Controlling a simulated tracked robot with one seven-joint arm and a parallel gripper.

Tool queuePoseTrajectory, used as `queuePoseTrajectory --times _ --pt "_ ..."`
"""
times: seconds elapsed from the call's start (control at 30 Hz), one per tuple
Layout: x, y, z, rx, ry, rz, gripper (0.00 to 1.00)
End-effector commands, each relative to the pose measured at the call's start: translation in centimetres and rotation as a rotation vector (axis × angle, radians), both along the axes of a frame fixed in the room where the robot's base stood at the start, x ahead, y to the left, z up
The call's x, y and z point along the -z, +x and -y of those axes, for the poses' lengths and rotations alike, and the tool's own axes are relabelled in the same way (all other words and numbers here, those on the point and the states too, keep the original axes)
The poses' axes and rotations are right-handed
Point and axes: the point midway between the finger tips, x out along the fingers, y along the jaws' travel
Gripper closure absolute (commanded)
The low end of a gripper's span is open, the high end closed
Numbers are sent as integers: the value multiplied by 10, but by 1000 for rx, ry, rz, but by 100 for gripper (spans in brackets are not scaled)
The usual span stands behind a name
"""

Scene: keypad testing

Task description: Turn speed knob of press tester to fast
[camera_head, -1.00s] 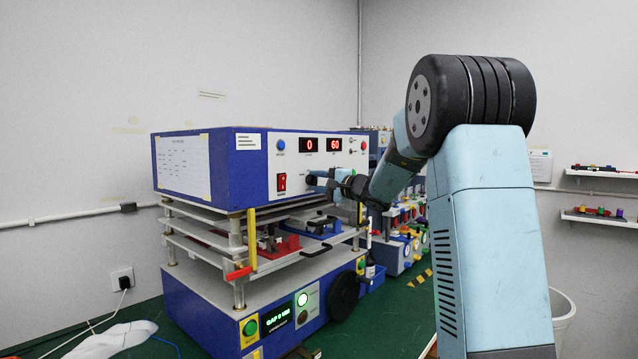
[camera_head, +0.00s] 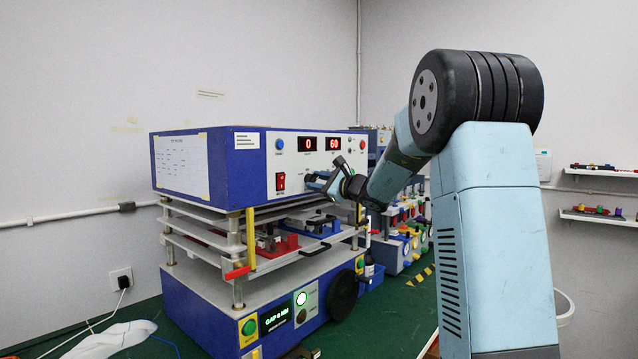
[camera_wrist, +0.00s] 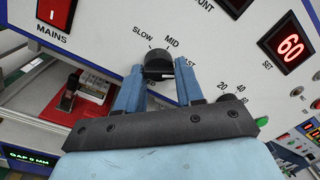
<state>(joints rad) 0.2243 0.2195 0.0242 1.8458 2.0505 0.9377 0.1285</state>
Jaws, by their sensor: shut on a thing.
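The press tester is the blue and white machine (camera_head: 222,165) left of centre in the head view. Its black speed knob (camera_wrist: 157,58) shows in the wrist view, with SLOW, MID and a partly hidden FAST printed around it. My gripper (camera_wrist: 158,73) is shut on the knob, one finger on each side. In the wrist view the panel looks tilted against my gripper. In the head view my gripper (camera_head: 311,181) is at the front panel, and its fingers hide the knob. I cannot tell exactly which mark the knob points to.
A red MAINS switch (camera_head: 281,182) is left of my gripper, and displays reading 0 (camera_head: 308,144) and 60 (camera_head: 333,144) are above it. A second knob (camera_wrist: 230,102) with a number scale is close to the right finger. Press plates (camera_head: 215,241) lie below.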

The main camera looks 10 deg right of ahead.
Motion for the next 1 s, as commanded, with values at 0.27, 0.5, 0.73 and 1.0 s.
queuePoseTrajectory --times 0.27,0.5,0.73,1.0 --pt "3 0 -3 -6 46 -38 94" --pt "2 0 -5 -8 52 -40 94" --pt "1 0 -5 -9 51 -38 59" --pt "0 0 -4 -6 50 -36 40"
